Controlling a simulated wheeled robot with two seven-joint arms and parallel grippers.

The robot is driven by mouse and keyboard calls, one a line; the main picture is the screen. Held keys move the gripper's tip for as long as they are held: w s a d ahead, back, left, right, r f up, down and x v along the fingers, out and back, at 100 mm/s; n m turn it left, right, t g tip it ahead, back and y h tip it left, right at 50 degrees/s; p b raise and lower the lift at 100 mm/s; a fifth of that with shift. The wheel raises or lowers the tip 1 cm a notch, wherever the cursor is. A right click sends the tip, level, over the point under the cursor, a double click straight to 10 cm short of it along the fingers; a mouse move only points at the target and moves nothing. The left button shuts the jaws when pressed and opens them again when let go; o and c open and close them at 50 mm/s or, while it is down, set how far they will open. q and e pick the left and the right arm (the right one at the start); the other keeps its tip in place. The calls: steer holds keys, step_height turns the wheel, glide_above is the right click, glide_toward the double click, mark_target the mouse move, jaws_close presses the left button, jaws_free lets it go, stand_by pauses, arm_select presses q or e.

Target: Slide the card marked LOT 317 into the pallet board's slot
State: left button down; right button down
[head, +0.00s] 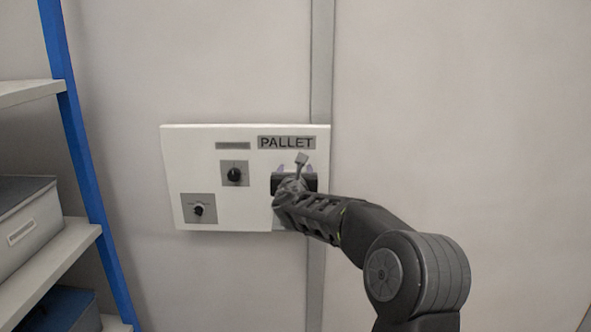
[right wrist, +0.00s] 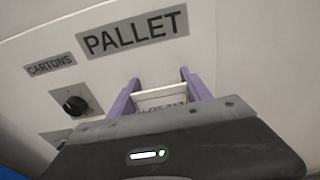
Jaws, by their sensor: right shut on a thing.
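The pallet board (head: 215,150) is a white panel on the wall, with a PALLET label (head: 286,142) at its upper right. My right gripper (head: 295,168) is at the board just below that label. In the right wrist view its two purple fingers (right wrist: 160,78) stand on either side of a white card (right wrist: 163,97), and they are shut on it. The card's lettering reads as LOT 317, partly hidden by the gripper body. The slot cannot be made out, and I cannot tell whether the card is in it. My left gripper is not in view.
The board also carries a CARTONS label (right wrist: 50,65) and two black knobs, an upper one (head: 234,174) and a lower one (head: 198,210). The wall to the right is bare.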

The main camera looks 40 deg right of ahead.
steer(key=shift+f+b, duration=0.4)
steer(key=shift+f, duration=0.5)
steer(key=shift+s+a+b, duration=0.1)
steer(key=shift+b, duration=0.2)
stand_by(0.6)
steer(key=shift+f+b, duration=1.95)
steer(key=shift+b, duration=0.3)
stand_by(0.9)
stand_by(0.4)
steer(key=shift+c, duration=2)
jaws_free()
steer(key=shift+s+a, duration=0.35)
steer(key=shift+s, duration=0.05)
steer(key=b+v, duration=0.1)
steer(key=v, duration=0.5)
steer(key=shift+s+a+b, duration=0.25)
steer(key=shift+b, duration=0.1)
